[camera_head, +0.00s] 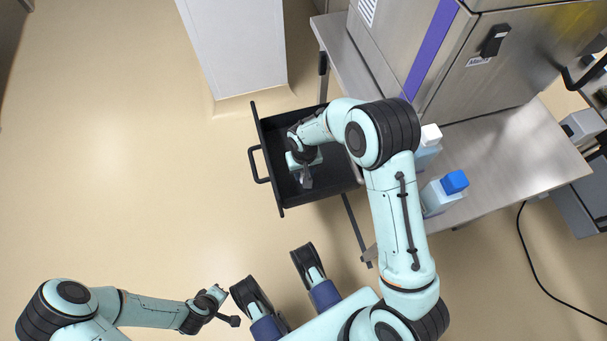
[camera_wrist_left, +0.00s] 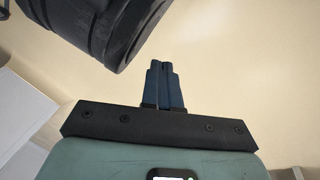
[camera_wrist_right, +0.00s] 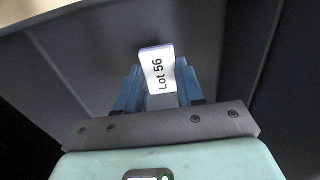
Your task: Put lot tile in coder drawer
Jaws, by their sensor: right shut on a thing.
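The coder drawer (camera_head: 272,127) is pulled out from under the steel table, a black open box with a bar handle at its left. My right gripper (camera_head: 305,178) is inside the drawer's outline in the head view. In the right wrist view my right gripper (camera_wrist_right: 158,88) is shut on the lot tile (camera_wrist_right: 157,66), a small white tile reading "Lot 56". The dark drawer interior lies behind it; I cannot tell whether the tile touches the floor. My left gripper (camera_head: 236,321) hangs over bare floor; its fingers (camera_wrist_left: 164,82) are together and empty in the left wrist view.
A steel table (camera_head: 515,150) carries the sealer machine (camera_head: 480,80) with a purple stripe. Bottles with a white cap (camera_head: 431,134) and a blue cap (camera_head: 454,182) stand by my right arm. A white column (camera_head: 235,45) stands behind the drawer. Floor at left is clear.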

